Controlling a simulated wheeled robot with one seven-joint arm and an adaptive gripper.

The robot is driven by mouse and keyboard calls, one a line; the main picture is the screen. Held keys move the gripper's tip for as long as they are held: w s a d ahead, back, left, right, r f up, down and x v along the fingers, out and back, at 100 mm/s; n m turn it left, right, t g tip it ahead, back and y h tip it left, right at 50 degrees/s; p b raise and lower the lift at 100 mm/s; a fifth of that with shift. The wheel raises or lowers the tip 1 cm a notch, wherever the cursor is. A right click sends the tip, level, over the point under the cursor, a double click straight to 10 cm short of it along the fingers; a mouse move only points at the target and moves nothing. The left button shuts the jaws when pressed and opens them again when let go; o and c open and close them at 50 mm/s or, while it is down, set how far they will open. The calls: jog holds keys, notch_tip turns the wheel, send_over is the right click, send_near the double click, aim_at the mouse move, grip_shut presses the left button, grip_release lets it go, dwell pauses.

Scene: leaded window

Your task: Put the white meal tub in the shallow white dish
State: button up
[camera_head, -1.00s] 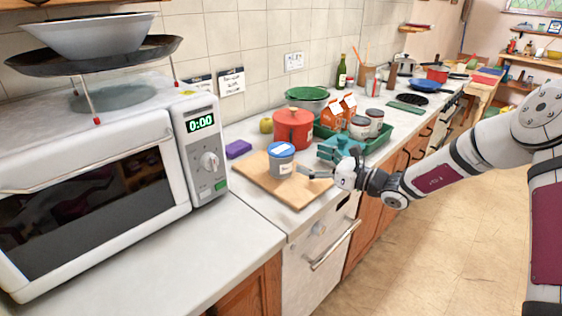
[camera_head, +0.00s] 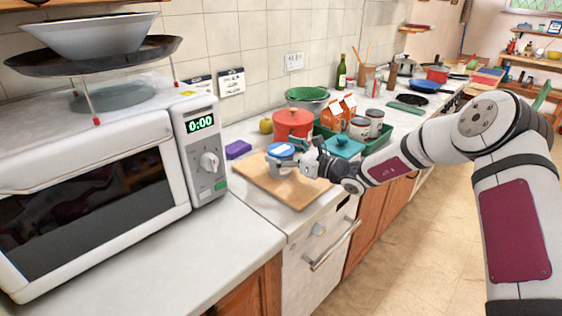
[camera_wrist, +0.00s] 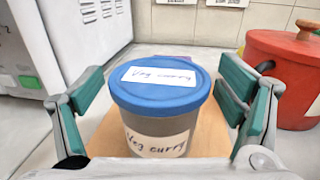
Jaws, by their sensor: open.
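A grey tub with a blue lid (camera_head: 281,151) stands upright on the wooden board. The wrist view shows it close up, its grey side (camera_wrist: 150,134) and lid both labelled "Veg curry". My gripper (camera_head: 294,154) is open around it, with one green-padded finger on each side in the wrist view (camera_wrist: 164,95). Gaps show between both pads and the tub. No plainly white meal tub shows.
The wooden board (camera_head: 290,193) lies on the counter right of the microwave (camera_head: 90,190). A red pot (camera_head: 293,125) stands just behind the tub, and a purple block (camera_head: 238,149) lies left of it. The front counter (camera_head: 215,245) is clear.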

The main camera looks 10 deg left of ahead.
jog(key=shift+r, duration=0.1)
jog(key=c, duration=1.6)
